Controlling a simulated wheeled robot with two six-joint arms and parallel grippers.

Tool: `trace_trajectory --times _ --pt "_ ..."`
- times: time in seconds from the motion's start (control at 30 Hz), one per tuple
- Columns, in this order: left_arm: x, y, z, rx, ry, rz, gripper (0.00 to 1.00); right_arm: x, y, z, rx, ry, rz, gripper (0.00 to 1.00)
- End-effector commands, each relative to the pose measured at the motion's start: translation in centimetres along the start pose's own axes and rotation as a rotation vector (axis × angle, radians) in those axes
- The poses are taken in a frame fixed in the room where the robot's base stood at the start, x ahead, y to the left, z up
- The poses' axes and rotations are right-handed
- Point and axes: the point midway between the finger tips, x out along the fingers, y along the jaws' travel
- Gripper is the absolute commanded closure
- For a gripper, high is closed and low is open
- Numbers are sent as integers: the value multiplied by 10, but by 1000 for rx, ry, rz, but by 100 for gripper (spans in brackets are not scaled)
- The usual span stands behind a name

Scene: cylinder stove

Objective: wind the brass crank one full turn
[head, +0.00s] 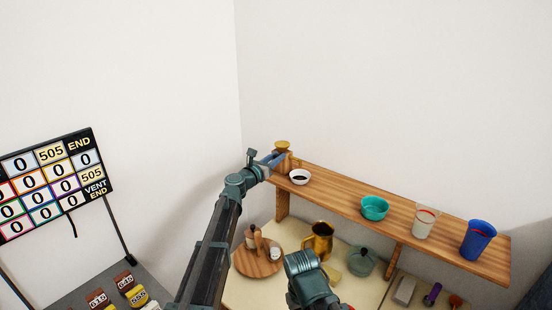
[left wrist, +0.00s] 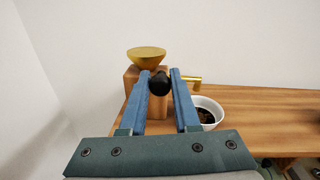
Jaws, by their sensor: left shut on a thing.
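The grinder (head: 282,146) stands at the left end of the wooden shelf, with a brass bowl top over a wooden body. In the left wrist view it shows a brass bowl (left wrist: 147,55) and a brass crank (left wrist: 193,79) reaching right. A black knob (left wrist: 159,84) sits between the blue fingers of my left gripper (left wrist: 161,78), which is shut on it. In the head view my left gripper (head: 274,158) is at the grinder, and its arm partly hides the grinder's body. The fingers of my right gripper are out of view.
A white bowl (head: 299,180) with dark contents stands close beside the grinder. A teal bowl (head: 375,208), a pale cup (head: 423,223) and a blue cup (head: 478,240) stand farther right on the shelf (head: 335,193). Below are a brass jug (head: 319,240) and a round wooden board (head: 257,265).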

Motion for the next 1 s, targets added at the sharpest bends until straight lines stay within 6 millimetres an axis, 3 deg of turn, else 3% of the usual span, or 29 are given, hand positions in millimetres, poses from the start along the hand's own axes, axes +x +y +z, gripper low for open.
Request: trace_trajectory --times 0.6,1.0 --pt "-2 -11 -17 423 -26 -9 100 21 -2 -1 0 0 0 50" --pt "-2 -12 -21 560 -35 -10 100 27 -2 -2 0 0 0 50"
